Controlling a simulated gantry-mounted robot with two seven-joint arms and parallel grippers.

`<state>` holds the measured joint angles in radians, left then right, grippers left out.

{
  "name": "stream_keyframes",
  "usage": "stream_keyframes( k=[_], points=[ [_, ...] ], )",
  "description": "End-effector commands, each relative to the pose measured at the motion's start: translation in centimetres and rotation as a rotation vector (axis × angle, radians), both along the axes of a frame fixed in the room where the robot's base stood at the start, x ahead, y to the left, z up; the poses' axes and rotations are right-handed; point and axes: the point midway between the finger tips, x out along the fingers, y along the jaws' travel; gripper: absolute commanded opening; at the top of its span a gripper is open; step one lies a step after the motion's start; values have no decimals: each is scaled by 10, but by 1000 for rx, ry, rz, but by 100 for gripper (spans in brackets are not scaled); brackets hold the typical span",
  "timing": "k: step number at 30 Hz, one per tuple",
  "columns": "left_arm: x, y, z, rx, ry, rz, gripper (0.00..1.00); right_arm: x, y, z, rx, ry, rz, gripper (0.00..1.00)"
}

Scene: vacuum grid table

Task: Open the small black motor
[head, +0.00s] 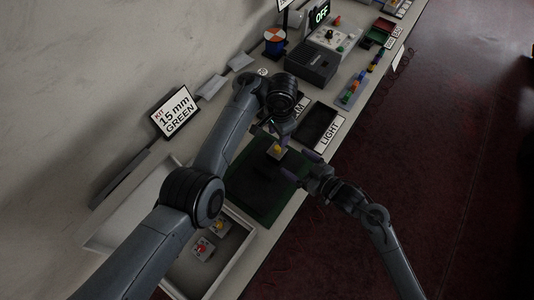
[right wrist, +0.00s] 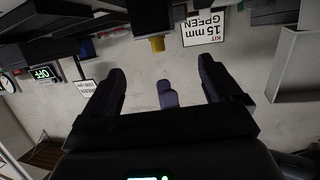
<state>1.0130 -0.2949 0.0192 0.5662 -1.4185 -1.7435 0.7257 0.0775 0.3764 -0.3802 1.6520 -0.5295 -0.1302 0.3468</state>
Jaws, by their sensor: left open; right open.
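I cannot make out a small black motor for certain in either view. A small yellow piece (head: 279,150) shows over the dark green mat (head: 253,180); a yellow piece also shows in the right wrist view (right wrist: 157,44). My left gripper (head: 274,138) is open and points down just above the yellow piece; its fingers are partly hidden by its wrist. My right gripper (head: 298,168) is open and comes in from the right, beside the yellow piece. In the right wrist view the open fingers (right wrist: 163,78) have nothing gripped between them.
A white tray (head: 240,250) with small red and yellow parts (head: 202,247) lies at the mat's near end. A black bin (head: 318,125) labelled LIGHT (head: 331,133) stands beyond the mat. A dark box (head: 312,64) stands farther back.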

Motion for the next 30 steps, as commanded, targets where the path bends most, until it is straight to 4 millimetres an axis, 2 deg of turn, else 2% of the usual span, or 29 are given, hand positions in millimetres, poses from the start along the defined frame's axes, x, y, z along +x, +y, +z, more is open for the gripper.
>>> stream_keyframes(
  k=[18,30],
  points=[
    [0,0,0,0,0,0,49,54,60,-24,1,-1,0,92],
    [0,0,0,0,0,0,49,66,74,-30,1,-1,0,92]
  ],
)
